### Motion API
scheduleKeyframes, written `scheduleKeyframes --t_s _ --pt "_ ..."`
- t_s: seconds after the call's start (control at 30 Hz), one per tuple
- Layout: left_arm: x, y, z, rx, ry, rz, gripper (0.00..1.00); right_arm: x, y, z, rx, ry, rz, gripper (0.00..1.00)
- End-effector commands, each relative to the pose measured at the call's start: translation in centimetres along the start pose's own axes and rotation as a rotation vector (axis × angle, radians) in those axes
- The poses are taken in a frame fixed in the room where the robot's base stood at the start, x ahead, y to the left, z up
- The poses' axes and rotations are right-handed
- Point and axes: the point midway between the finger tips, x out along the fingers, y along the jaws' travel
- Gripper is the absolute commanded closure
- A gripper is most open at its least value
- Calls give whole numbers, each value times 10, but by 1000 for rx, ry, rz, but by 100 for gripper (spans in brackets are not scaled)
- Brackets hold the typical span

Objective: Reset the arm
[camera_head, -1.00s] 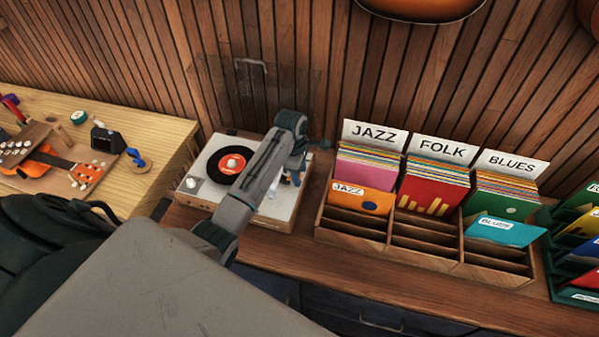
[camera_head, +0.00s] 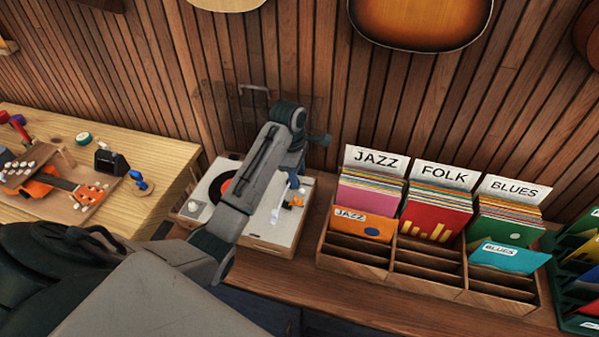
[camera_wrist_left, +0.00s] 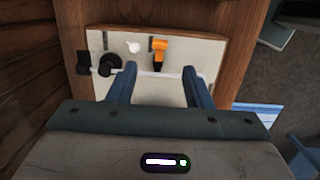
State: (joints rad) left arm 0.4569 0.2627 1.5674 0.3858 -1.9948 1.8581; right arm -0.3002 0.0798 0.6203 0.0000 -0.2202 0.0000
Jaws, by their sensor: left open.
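My left arm reaches over the white record player (camera_head: 284,224). My left gripper (camera_head: 293,182) is partly hidden behind its own wrist, above the player's right side. In the left wrist view, my left gripper (camera_wrist_left: 158,76) is open, with its two blue fingers apart over the player's white top (camera_wrist_left: 182,47). Nothing shows held between them. A white tonearm with an orange head (camera_head: 293,202) lies on the player; the orange head (camera_wrist_left: 159,50) shows just beyond the fingers. The record (camera_head: 227,187) is partly covered by my arm. My right gripper is out of view.
A wooden record rack (camera_head: 347,256) with jazz, folk and blues sleeves stands to the right. A green rack (camera_head: 572,318) is at the far right. A workbench (camera_head: 165,152) with a small guitar (camera_head: 62,184) is at left. A slatted wall stands behind.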

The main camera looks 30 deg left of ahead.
Motion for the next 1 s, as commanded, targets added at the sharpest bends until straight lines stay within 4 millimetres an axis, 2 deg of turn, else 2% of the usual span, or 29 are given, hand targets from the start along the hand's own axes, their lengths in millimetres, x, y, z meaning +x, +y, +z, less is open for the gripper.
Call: scheduleKeyframes --t_s 0.23,0.37,0.47,0.6,0.7,0.9,1.0 --pt "1 -1 0 3 0 0 55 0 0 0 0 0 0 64" --pt "13 -14 -1 75 10 7 55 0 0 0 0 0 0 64" --pt "33 -40 -2 225 28 27 55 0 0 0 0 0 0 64" --pt "62 -94 -4 528 70 64 55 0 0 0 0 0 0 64" --pt "74 -135 -6 752 104 90 55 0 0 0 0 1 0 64" --pt "81 -216 -12 1187 189 125 55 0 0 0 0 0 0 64" --pt "76 -246 -14 1359 231 133 55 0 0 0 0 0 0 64"
